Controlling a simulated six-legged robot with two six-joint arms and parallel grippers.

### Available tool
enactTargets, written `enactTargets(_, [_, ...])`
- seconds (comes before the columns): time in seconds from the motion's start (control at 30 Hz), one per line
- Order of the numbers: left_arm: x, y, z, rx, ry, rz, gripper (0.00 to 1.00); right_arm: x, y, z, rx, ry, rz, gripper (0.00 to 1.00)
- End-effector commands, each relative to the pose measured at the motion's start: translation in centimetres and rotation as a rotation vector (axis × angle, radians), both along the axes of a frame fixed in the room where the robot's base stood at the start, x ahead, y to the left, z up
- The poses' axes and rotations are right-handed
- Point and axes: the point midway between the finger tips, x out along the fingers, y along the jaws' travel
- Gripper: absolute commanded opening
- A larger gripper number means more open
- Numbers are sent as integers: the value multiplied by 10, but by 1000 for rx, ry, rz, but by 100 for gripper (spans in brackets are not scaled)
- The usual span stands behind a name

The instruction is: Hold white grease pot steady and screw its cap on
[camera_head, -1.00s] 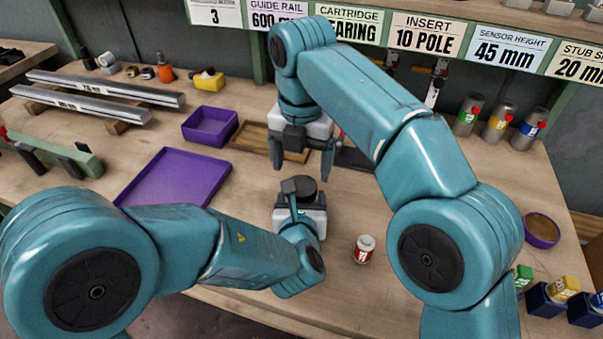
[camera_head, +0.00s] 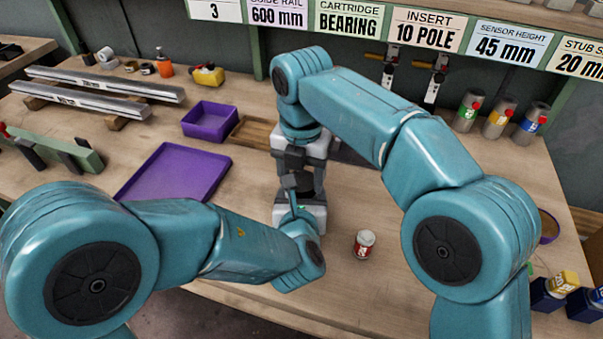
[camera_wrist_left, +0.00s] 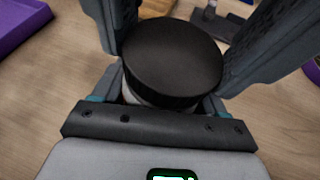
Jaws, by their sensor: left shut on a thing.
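The white grease pot (camera_wrist_left: 132,96) stands upright in my left gripper (camera_head: 300,203), mostly hidden under the wide black cap (camera_wrist_left: 172,58). My left gripper is shut on the pot; its palm is at the bottom of the left wrist view. The cap sits on top of the pot; whether its thread is engaged cannot be seen. My right gripper (camera_head: 304,180) points down from above, with one finger on each side of the cap. Its fingers are spread and very close to the cap's rim; I see no clear grip on it.
A small jar with a red label (camera_head: 364,244) stands on the bench right of the pot. A purple tray (camera_head: 176,174), a purple bin (camera_head: 210,121) and a wooden tray (camera_head: 252,132) are to the left and behind. Coloured canisters (camera_head: 497,118) stand at the back right.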

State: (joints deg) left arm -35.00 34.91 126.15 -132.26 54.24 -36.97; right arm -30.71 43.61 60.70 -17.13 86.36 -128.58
Motion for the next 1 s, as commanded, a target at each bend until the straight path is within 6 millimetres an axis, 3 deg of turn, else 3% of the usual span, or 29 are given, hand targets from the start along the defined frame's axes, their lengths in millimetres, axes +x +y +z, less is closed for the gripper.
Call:
enactTargets(0.03, [0,0,-1,0,2,0,0,0,0,0,0,0,0,67])
enactTargets(0.1, [0,0,-1,0,2,0,0,0,0,0,0,0,0,86])
enactTargets(0.37, [0,0,-1,0,2,0,0,0,0,0,0,0,0,86])
enactTargets(0.7, [0,0,-1,0,2,0,0,1,1,39,1,-1,0,86])
enactTargets(1.0, [0,0,-1,0,2,0,0,0,0,45,0,0,0,86])
